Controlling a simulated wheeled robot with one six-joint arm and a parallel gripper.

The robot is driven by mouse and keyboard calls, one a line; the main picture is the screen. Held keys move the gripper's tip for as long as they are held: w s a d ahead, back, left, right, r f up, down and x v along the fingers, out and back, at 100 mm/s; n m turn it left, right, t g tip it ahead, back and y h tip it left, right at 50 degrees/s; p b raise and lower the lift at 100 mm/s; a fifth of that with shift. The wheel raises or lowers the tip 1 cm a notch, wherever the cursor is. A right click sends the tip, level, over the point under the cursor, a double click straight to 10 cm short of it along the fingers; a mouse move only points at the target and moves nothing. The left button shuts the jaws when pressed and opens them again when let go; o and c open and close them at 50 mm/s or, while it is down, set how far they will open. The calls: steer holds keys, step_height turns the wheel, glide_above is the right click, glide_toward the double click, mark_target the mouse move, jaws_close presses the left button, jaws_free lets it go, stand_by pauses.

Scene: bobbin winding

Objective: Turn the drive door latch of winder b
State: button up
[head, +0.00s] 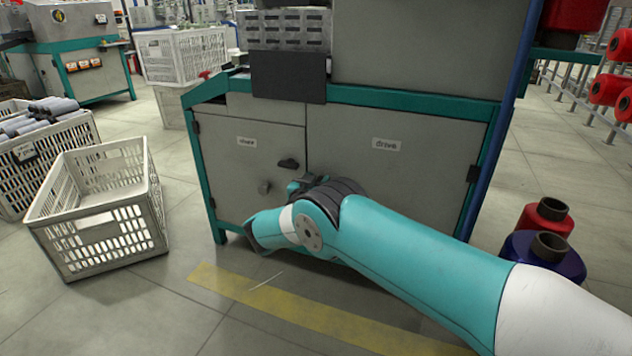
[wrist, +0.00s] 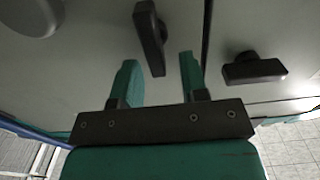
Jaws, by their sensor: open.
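The winder's drive door (head: 400,155), labelled "Drive", is shut on the right of the cabinet front in the head view. Its latch is hidden there behind my arm. In the wrist view, the dark drive door latch (wrist: 150,32) stands nearly upright in the picture, slightly tilted, left of the door seam. My gripper (wrist: 158,66) is open, with its two green fingers apart. The latch's lower end shows between the fingertips, with space on both sides. I cannot tell how deep the fingers reach around it. The gripper's fingers are not clear in the head view.
The neighbouring door (head: 235,150) has its own dark latch (head: 288,163), lying crosswise (wrist: 255,70), and a grey knob (head: 264,187). A white crate (head: 98,215) stands left on the floor. Red and blue bobbins (head: 543,250) stand right. Floor before the cabinet is clear.

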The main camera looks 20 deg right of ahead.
steer(key=shift+d, duration=0.15)
jaws_close()
steer(key=shift+w+a+f+n+b, duration=0.35)
steer(key=shift+n+b, duration=0.85)
steer(key=shift+n, duration=1.75)
steer(key=shift+w+a+f+n+b, duration=0.15)
steer(key=shift+a+f+n+b, duration=0.35)
steer(key=shift+n+b, duration=1.65)
steer(key=shift+w+a+f+n+b, duration=0.3)
steer(key=shift+f+n, duration=0.2)
steer(key=shift+n, duration=3.3)
jaws_free()
steer(key=shift+s, duration=0.1)
